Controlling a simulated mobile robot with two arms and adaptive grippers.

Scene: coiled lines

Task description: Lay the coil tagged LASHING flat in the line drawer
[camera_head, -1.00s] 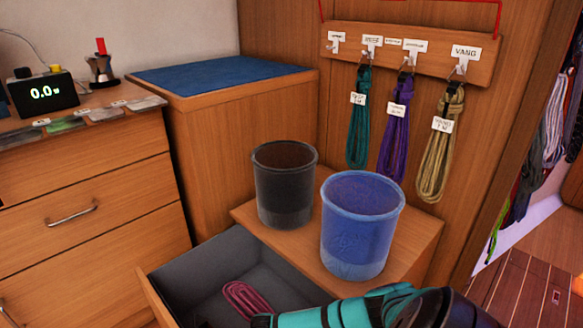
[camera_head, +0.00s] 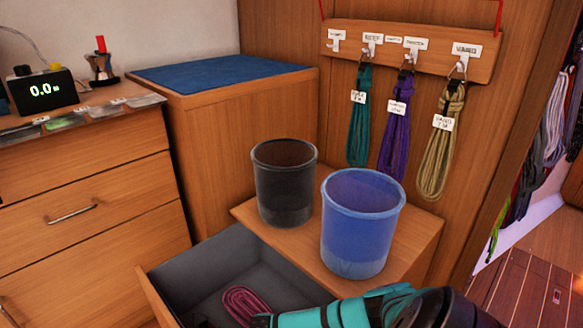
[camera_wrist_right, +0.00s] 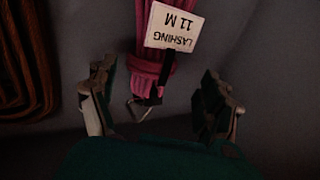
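The pink LASHING coil (camera_head: 243,303) lies on the grey floor of the open line drawer (camera_head: 205,268) in the head view. In the right wrist view the coil (camera_wrist_right: 150,80) runs up the picture, with its white tag (camera_wrist_right: 174,27) reading "LASHING 11 M" upside down and a metal clip at its near end. My right gripper (camera_wrist_right: 158,105) is open, its two fingers apart on either side of the clip end and not touching the coil. In the head view my teal right arm hides the coil's near end. My left gripper is not in view.
A brown coil (camera_wrist_right: 28,60) lies left of the pink one in the wrist view. A black bin (camera_head: 284,190) and a blue bin (camera_head: 360,225) stand on the wooden top beside the drawer. Teal, purple and tan coils (camera_head: 440,150) hang on the hook board (camera_head: 415,48).

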